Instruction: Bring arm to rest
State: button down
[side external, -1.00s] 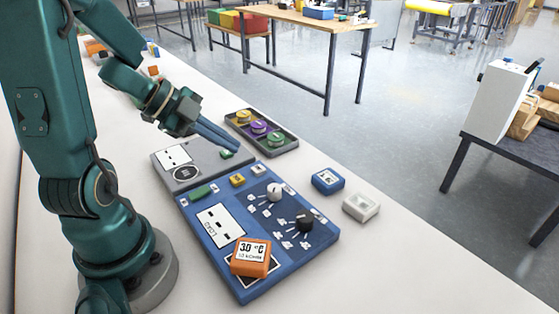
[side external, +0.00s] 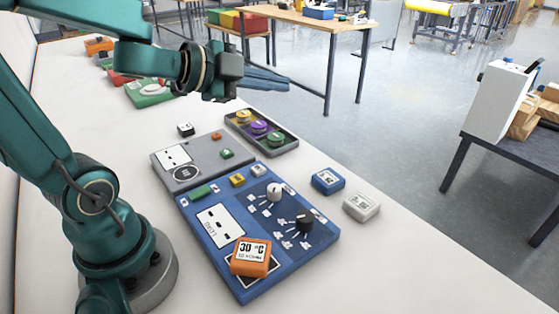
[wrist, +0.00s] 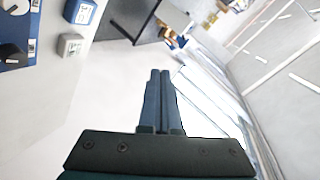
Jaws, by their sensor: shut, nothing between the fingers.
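My gripper (side external: 268,80) is raised in the air above the grey and blue panels and points to the right in the side view. Its two fingers are closed together and hold nothing; they also show side by side in the wrist view (wrist: 160,90). Below it on the white table lie a grey panel (side external: 205,172) and a blue panel (side external: 285,258) with a white knob (side external: 274,190) and a black knob (side external: 305,222). An orange block reading 30 °C (side external: 251,257) sits on the blue panel's front part.
A dark tray (side external: 283,149) with yellow, purple and green round pieces stands behind the panels. A blue block (side external: 327,181) and a white block (side external: 361,207) lie to the right. Several coloured items, including a green one (side external: 150,92), lie at the far left. The front right tabletop is clear.

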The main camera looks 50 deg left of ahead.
jog(key=s+d+f+n+g, duration=0.3)
jog(key=s+n+g, duration=0.1)
jog(key=s+n, duration=0.2)
jog(key=s+d+f+n+g+y, duration=0.1)
jog(key=s+d+f+n+g, duration=0.2)
jog(key=s+n, duration=0.3)
jog(key=s+g, duration=0.1)
jog(key=s, duration=0.2)
jog(key=shift+s+d+f+n, duration=0.15)
jog(key=shift+n, duration=0.25)
